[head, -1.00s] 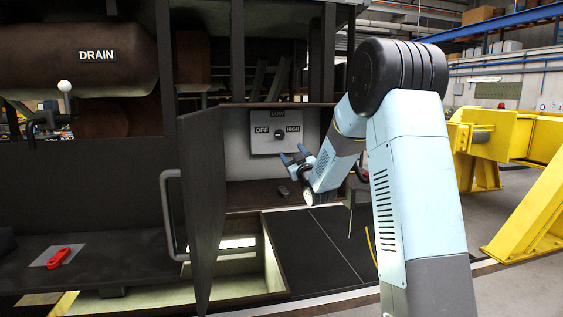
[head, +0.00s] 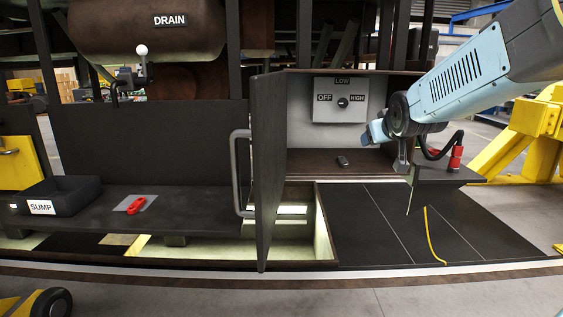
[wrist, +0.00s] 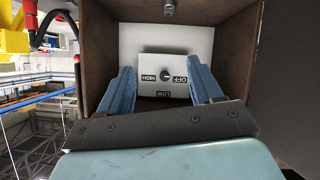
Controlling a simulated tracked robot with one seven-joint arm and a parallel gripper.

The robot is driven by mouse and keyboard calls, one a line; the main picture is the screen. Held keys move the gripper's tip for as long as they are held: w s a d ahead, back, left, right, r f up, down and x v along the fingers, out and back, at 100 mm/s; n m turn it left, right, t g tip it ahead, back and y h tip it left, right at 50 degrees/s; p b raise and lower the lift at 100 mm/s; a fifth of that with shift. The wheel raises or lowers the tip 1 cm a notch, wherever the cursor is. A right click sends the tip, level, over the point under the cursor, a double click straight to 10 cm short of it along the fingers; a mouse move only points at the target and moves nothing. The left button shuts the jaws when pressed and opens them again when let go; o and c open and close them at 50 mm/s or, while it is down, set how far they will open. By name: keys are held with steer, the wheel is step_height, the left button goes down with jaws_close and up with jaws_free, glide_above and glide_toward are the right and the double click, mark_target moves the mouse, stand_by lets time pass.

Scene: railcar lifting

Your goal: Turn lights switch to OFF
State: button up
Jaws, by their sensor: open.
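The lights switch is a dark round knob (head: 343,102) on a pale grey panel (head: 320,116) inside an open cabinet. Its labels read OFF at left, LOW above and HIGH at right. A small light mark on the knob seems to face HIGH, but it is too small to be sure. My gripper (head: 372,132) is just right of and below the panel in the head view. The wrist view shows the panel upside down, with the knob (wrist: 166,76) between the two blue fingers of my open gripper (wrist: 160,66). The fingers are apart from the knob and empty.
The cabinet's open door (head: 268,170) with a handle stands left of the panel. Cabinet walls (wrist: 85,60) surround the panel closely. A small dark object (head: 342,160) lies on the cabinet floor. A red-handled part (head: 135,205) and a SUMP bin (head: 58,194) are farther left.

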steer(key=s+f+m+g, duration=0.1)
steer(key=s+f+g, duration=0.2)
steer(key=s, duration=1)
steer(key=s+a+f+m+g, duration=0.1)
steer(key=s+f+g, duration=0.2)
steer(key=s, duration=1.1)
steer(key=shift+a+f+g, duration=0.2)
steer(key=shift+f+g, duration=0.15)
steer(key=shift+g, duration=0.15)
